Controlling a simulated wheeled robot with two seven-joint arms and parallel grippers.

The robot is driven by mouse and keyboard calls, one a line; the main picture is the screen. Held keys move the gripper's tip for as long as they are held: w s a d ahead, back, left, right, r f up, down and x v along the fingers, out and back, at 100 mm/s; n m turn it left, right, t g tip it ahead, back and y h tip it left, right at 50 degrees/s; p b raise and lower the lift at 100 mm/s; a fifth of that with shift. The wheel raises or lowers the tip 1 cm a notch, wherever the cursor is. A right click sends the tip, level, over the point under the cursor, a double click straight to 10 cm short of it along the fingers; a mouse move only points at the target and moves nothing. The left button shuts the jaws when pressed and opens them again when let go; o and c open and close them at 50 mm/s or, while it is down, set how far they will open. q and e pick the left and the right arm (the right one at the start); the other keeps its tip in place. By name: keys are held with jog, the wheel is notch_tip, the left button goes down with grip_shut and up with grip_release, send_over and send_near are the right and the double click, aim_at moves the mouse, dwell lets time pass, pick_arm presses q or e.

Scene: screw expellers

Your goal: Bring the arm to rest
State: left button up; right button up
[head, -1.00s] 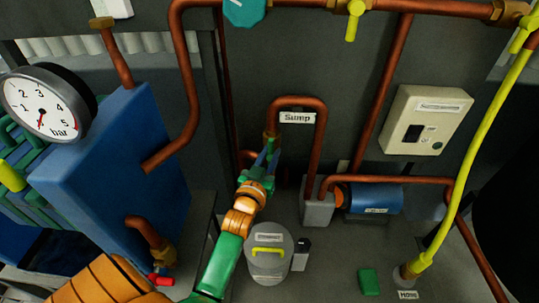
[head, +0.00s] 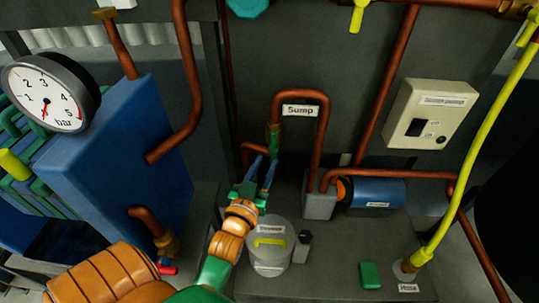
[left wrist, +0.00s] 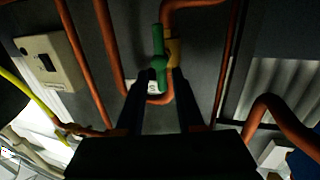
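My left arm comes in from the lower left in the head view. Its gripper (head: 264,168) has two blue fingers spread apart with nothing between them. It is just below a green valve handle (head: 273,136) on the copper pipe beside the "Sump" label (head: 300,110). In the left wrist view the dark fingers (left wrist: 157,80) are apart, and the green handle (left wrist: 159,62) shows upright beyond their tips, with a brass fitting on its right. The fingers look clear of the handle. My right gripper is not in view.
A grey lidded canister (head: 270,247) with a yellow handle stands beside my left wrist. A blue tank (head: 115,170) with a pressure gauge (head: 45,98) is at left. A blue motor (head: 376,193), a switch box (head: 427,115) and a yellow hose (head: 470,150) are at right.

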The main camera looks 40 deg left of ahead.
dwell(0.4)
pick_arm(q)
jog(key=s+d+f+m+g+h, duration=0.35)
jog(key=s+d+f+g, duration=0.3)
jog(key=f, duration=0.35)
jog(key=s+d+f+m+g+h, duration=0.1)
jog(key=s+d+f+g, duration=0.1)
jog(key=s+f+g, duration=0.3)
jog(key=s+d+m+g+h, duration=0.1)
jog(key=s+d+g, duration=0.15)
jog(key=s, duration=0.45)
notch_tip(320, 180, down, 12)
jog(key=s+g+p, duration=0.1)
jog(key=s+p, duration=0.1)
jog(key=p, duration=0.1)
jog(key=s+a+f+g+p, duration=0.1)
jog(key=s+a+f+p, duration=0.2)
jog(key=s+f, duration=0.5)
jog(key=s, duration=0.4)
jog(key=shift+f, duration=0.25)
jog(key=shift+y, duration=0.25)
